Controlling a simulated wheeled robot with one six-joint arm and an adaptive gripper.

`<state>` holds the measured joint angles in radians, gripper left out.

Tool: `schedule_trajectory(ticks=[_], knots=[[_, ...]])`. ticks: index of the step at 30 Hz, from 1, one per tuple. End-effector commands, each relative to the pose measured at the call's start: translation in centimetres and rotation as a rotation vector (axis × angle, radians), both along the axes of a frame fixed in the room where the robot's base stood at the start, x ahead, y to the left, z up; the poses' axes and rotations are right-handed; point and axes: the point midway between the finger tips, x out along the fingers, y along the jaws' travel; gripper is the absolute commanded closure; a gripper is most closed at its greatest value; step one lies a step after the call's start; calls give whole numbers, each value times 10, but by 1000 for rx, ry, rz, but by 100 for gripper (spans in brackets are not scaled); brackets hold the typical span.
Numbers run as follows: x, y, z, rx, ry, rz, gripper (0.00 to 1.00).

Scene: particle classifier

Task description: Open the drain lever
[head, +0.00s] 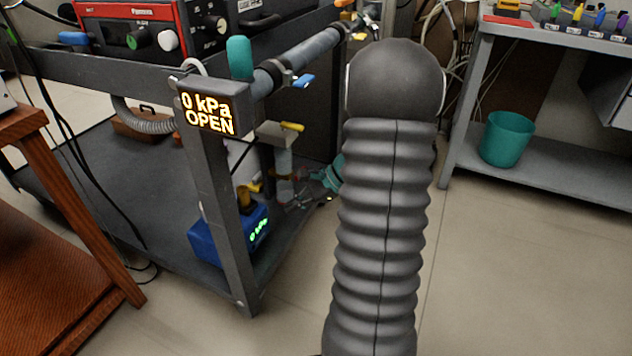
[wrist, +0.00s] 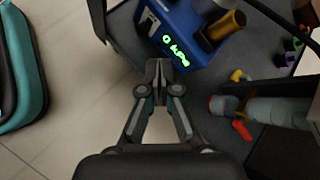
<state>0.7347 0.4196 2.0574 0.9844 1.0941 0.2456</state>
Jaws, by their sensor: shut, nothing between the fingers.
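Several small coloured levers show, and I cannot tell for sure which is the drain lever. In the head view a yellow lever (head: 292,126) sits beside a grey pipe under the cart top, and a blue lever (head: 303,81) sits on the upper pipe. In the wrist view a red lever (wrist: 242,131) lies beside the grey pipe (wrist: 268,111), with a small yellow part (wrist: 238,75) above it. My gripper (wrist: 158,72) is shut and empty, left of the red lever and apart from it. In the head view my arm partly hides the gripper.
A blue gauge box (head: 230,234) stands on the cart's lower shelf; its display also shows in the wrist view (wrist: 176,52). A display reading "0 kPa OPEN" (head: 208,112) is on the cart corner. A teal bin (head: 507,139) stands right. Floor right of the cart is clear.

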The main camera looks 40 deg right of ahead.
Motion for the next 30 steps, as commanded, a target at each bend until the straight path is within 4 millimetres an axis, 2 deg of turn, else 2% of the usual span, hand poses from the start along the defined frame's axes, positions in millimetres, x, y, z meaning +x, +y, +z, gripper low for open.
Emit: schedule_trajectory(ticks=[1,6,12,21,30], knots=[[-5,19,16,-57,-17,74,100],[-33,72,52,-246,-65,314,100],[-73,114,85,-465,-134,569,100],[-134,151,122,-799,-266,902,100],[-184,174,153,-1104,-441,1166,100]])
